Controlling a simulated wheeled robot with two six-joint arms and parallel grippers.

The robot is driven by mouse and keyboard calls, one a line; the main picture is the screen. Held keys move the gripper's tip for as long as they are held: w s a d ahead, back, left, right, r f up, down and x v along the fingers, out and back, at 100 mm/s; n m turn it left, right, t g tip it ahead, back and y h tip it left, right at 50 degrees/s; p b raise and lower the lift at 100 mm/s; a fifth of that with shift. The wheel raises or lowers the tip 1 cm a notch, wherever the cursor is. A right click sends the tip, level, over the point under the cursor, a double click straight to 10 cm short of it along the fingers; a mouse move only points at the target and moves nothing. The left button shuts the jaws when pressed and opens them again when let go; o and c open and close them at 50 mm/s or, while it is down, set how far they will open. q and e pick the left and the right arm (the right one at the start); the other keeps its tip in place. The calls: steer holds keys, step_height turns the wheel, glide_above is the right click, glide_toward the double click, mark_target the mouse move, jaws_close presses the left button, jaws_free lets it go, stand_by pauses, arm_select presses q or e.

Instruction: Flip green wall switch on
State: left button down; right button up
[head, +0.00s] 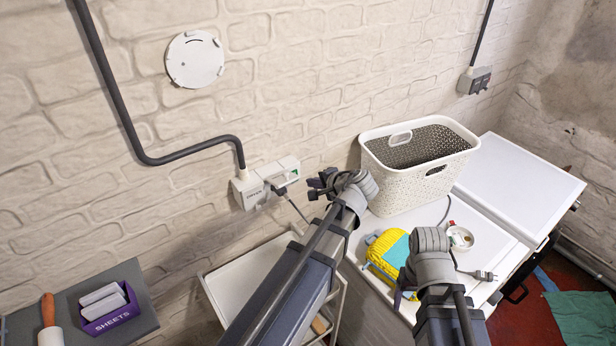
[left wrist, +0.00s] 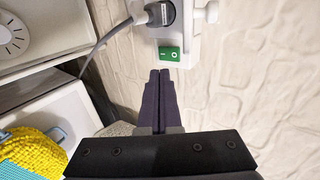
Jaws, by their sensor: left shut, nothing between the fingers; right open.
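The green wall switch (left wrist: 169,54) is a small rocker with I and O marks, set in a white wall socket unit (head: 266,184). A grey plug (left wrist: 160,13) sits in the unit beside the switch in the left wrist view. My left gripper (left wrist: 160,72) is shut and empty, its dark purple fingertips close below the switch in that view. I cannot tell whether they touch it. In the head view my left gripper (head: 318,185) is just right of the socket unit. My right gripper (head: 398,296) is open, mostly hidden by its wrist, over the white worktop, away from the switch.
A white basket (head: 400,185) stands right of my left arm against the brick wall. A yellow and teal item (head: 388,253) and a loose plug (head: 483,275) lie on the worktop (head: 470,215). A purple SHEETS box (head: 110,314) is at lower left.

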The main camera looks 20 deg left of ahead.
arm_select(q)
steer(key=p+v, duration=0.2)
steer(key=v, duration=0.3)
steer(key=shift+d+r, duration=0.1)
steer(key=shift+d, duration=0.1)
arm_select(e)
steer(key=r, duration=0.3)
steer(key=shift+d, duration=0.2)
arm_select(q)
steer(key=shift+d, duration=0.1)
arm_select(e)
steer(key=shift+d, duration=0.1)
arm_select(q)
steer(key=shift+s+d+f+b, duration=0.1)
steer(key=shift+s+f+b, duration=0.05)
steer(key=shift+f+b, duration=0.45)
arm_select(e)
steer(key=shift+f, duration=0.7)
